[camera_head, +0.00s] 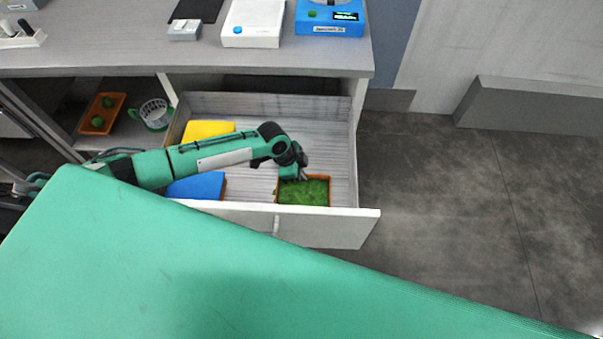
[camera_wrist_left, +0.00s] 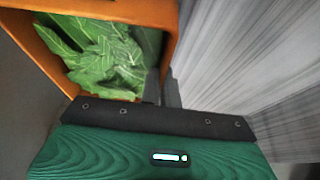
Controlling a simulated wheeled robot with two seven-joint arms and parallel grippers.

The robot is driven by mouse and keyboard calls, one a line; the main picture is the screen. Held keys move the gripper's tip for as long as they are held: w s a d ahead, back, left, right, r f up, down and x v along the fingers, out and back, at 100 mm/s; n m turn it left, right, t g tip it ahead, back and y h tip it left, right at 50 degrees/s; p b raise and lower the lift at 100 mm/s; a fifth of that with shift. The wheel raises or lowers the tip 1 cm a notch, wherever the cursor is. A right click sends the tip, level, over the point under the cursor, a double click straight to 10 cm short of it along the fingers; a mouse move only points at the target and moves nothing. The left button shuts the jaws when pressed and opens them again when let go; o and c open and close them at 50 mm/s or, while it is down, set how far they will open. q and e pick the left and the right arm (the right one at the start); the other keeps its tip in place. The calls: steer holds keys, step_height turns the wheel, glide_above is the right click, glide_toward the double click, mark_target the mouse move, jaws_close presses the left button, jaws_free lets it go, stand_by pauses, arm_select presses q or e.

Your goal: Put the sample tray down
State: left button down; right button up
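The sample tray (camera_head: 329,191) is an orange open box filled with green leaves. It is inside the open drawer, near the drawer's front right corner. My left gripper (camera_head: 298,177) reaches down at its back edge. In the left wrist view the orange tray (camera_wrist_left: 168,50) fills the upper left, and its leaves show. The left gripper's two fingers (camera_wrist_left: 162,88) stand close together on either side of the tray's wall, shut on it. Whether the tray's base touches the drawer floor cannot be told. My right gripper is not in view.
The open drawer (camera_head: 340,160) also holds a yellow block (camera_head: 207,129) and a blue block (camera_head: 197,186) at its left. The drawer's bare floor lies between. The counter (camera_head: 120,58) is above and behind. A shelf at left holds another orange tray (camera_head: 113,103) and a basket (camera_head: 153,112).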

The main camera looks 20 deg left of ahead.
arm_select(q)
steer(key=shift+f, duration=0.2)
steer(key=c, duration=1.6)
jaws_free()
steer(key=shift+c, duration=0.2)
steer(key=shift+r, duration=0.1)
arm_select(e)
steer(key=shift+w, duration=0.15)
arm_select(q)
steer(key=v, duration=1.2)
steer(key=shift+r+b, duration=0.15)
steer(key=shift+b, duration=0.2)
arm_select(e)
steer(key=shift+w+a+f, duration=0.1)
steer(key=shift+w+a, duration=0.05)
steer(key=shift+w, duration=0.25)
